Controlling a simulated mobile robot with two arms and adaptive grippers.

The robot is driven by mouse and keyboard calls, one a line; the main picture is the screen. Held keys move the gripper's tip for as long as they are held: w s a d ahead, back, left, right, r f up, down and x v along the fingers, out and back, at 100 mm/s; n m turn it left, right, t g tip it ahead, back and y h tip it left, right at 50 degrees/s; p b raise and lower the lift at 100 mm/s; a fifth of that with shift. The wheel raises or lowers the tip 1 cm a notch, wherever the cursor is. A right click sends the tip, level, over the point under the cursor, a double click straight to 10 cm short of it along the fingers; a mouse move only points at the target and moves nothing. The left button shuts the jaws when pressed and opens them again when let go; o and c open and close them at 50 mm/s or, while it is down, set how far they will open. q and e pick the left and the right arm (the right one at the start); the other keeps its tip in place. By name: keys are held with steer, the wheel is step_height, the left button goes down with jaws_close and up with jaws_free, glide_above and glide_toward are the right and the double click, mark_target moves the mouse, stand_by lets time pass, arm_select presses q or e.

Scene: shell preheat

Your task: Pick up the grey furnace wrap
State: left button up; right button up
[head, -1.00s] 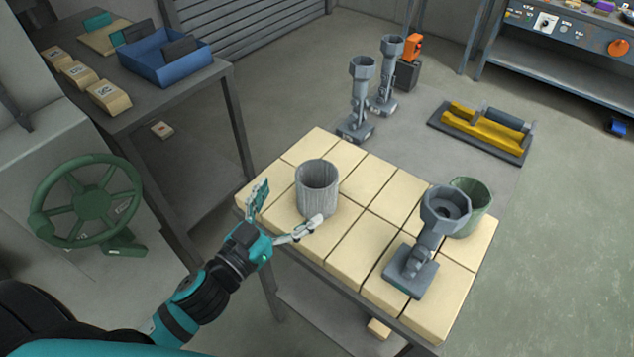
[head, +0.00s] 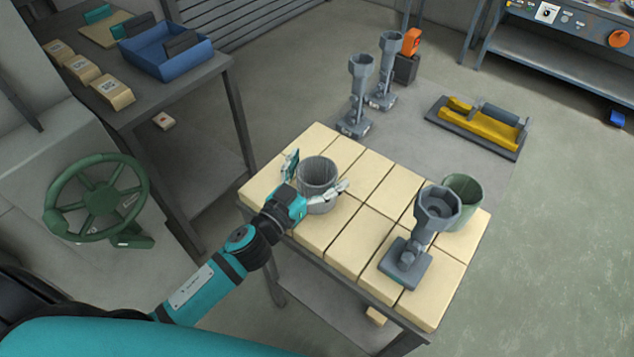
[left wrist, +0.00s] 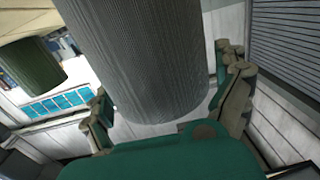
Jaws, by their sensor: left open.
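The grey furnace wrap (head: 319,174) is an upright, open-topped grey cylinder standing on the cream-tiled table. My left gripper (head: 319,187) is at it, with one finger on its left side and the other at its front right. The gripper is open, and the wrap stands between the fingers. In the left wrist view the ribbed wall of the wrap (left wrist: 140,55) fills the middle, between the left gripper's spread fingers (left wrist: 165,100). I cannot tell whether either finger touches it. My right gripper is not in view.
A grey funnel-topped stand (head: 412,250) and a green cylinder (head: 465,200) are at the right of the tiled table (head: 330,233); the green cylinder also shows in the left wrist view (left wrist: 30,68). Two similar stands (head: 356,95) are on the floor mat behind. A green handwheel (head: 97,198) is at left.

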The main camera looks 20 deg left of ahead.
arm_select(q)
steer(key=c, duration=1)
steer(key=shift+r, duration=0.1)
steer(key=shift+c, duration=0.2)
